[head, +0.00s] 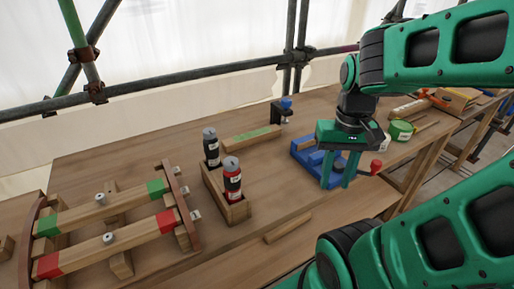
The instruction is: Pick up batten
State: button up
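Several wooden pieces could be the batten, and I cannot tell which is meant. A wooden strip with a green mark (250,138) lies on the bench behind the bottles. A short plain wooden strip (288,228) lies near the front edge. A green-ended bar (100,210) and a red-ended bar (108,244) rest in a wooden frame at left. My gripper (338,183) points down over a blue fixture (305,152) at right, away from these pieces. Its two green fingers are apart, with no wooden piece visible between them. The fixture partly hides behind them.
A black clamp (282,112) stands at the back edge. A green tape roll (401,130) and tools lie at right.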

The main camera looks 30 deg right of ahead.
aim_at(236, 142)
jog(key=u, duration=0.75)
jog(key=k, duration=0.75)
jog(key=z, duration=0.8)
jog(key=i, duration=1)
